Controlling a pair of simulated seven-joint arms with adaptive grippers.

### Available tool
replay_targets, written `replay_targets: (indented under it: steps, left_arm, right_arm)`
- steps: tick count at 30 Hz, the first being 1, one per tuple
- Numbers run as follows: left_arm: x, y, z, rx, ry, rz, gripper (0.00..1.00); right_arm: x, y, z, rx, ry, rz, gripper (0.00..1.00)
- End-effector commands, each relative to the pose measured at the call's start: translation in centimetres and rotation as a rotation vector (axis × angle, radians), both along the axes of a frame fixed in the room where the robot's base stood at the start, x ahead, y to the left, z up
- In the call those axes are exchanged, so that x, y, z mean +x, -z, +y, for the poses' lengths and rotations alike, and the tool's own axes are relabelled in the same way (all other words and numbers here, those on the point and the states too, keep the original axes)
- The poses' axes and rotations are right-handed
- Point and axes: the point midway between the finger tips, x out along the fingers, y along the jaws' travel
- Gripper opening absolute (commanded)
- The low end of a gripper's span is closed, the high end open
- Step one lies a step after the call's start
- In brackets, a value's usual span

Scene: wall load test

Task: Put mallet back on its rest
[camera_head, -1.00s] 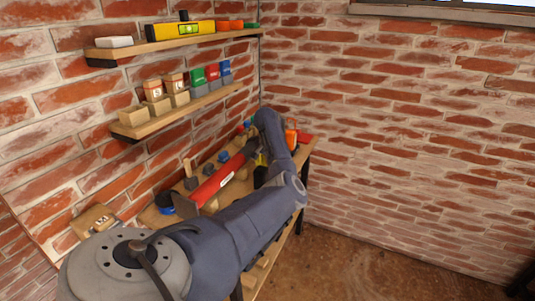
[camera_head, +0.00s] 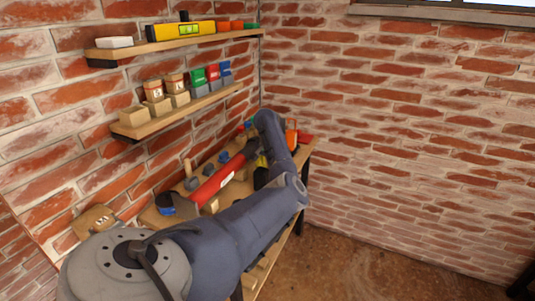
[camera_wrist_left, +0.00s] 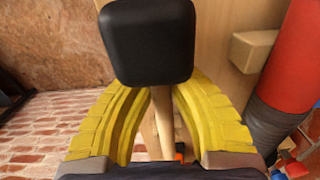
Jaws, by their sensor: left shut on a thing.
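The mallet shows in the left wrist view, with a black block head (camera_wrist_left: 150,40) and a pale wooden handle (camera_wrist_left: 162,125). My left gripper (camera_wrist_left: 160,95) has its yellow fingers closed around the handle just below the head. In the head view my left arm reaches over the bench, and its links hide most of the gripper. Only a bit of yellow finger (camera_head: 262,160) shows there. My right gripper is in neither view.
A red cylinder with dark ends (camera_head: 218,181) lies along the bench (camera_head: 152,217), close to my left gripper. A small wooden block (camera_wrist_left: 252,50) sits beside it. Two wall shelves (camera_head: 180,38) hold a yellow level, boxes and bins. Open floor (camera_head: 370,260) lies right of the bench.

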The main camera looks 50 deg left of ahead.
Motion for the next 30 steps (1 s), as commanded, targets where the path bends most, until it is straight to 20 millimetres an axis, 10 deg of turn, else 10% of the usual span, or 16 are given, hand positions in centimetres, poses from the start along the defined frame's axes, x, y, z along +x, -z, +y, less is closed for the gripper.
replay_targets:
  steps: [30]
  left_arm:
    - [0.0,1.6,0.0,0.000,0.000,0.000,0.00]
  right_arm:
    - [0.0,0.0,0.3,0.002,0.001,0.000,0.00]
